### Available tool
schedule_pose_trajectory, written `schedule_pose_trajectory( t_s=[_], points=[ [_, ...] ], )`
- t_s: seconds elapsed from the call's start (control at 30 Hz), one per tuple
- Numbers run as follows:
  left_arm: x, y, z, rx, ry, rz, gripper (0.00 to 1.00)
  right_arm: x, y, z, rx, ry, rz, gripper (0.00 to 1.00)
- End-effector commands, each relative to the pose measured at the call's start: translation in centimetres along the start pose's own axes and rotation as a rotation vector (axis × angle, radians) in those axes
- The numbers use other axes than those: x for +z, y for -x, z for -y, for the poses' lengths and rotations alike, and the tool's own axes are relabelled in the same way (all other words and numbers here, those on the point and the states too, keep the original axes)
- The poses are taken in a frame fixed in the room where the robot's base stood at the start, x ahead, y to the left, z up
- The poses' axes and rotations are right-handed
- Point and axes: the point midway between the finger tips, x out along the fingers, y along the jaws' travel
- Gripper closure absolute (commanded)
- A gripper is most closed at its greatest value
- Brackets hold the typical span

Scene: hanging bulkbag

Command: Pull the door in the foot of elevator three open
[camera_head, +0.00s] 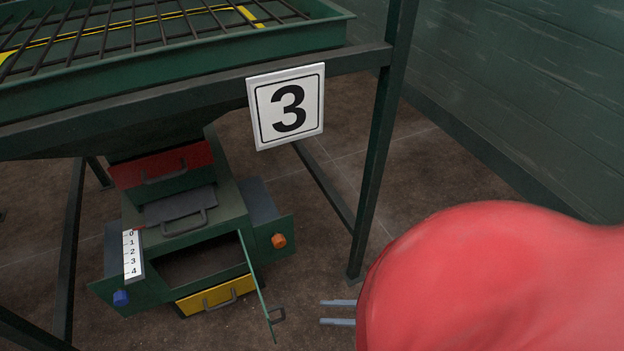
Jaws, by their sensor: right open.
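The number 3 sign (286,107) hangs on the dark green frame above the elevator foot (217,212). A thin green door (256,272) in the foot stands swung outward, seen nearly edge-on and hinged at the right of a dark opening (200,262). My right gripper (322,312) is open and empty, with two grey fingers pointing left. My left gripper is not in view.
A red drawer (165,165), a grey slide with a handle (182,208) and a yellow drawer (215,296) are on the foot. A blue knob (121,298) and an orange knob (279,241) flank it. A frame post (376,170) stands right; a green wall (530,90) lies beyond.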

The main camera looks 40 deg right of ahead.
Motion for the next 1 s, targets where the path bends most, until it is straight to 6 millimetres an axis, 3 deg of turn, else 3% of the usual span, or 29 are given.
schedule_pose_trajectory(
  t_s=[0.1, 0.3, 1.0],
  points=[
    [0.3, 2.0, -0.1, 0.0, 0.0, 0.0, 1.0, 0.7, 1.9, 0.2, -0.003, -0.002, 0.001, 0.55],
    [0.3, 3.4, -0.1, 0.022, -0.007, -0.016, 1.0, 0.5, 4.1, 0.1, -0.002, -0.001, 0.002, 0.55],
    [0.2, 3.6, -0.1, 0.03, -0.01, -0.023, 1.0, 0.0, 4.7, 0.1, -0.002, -0.002, -0.003, 0.55]
  ],
)
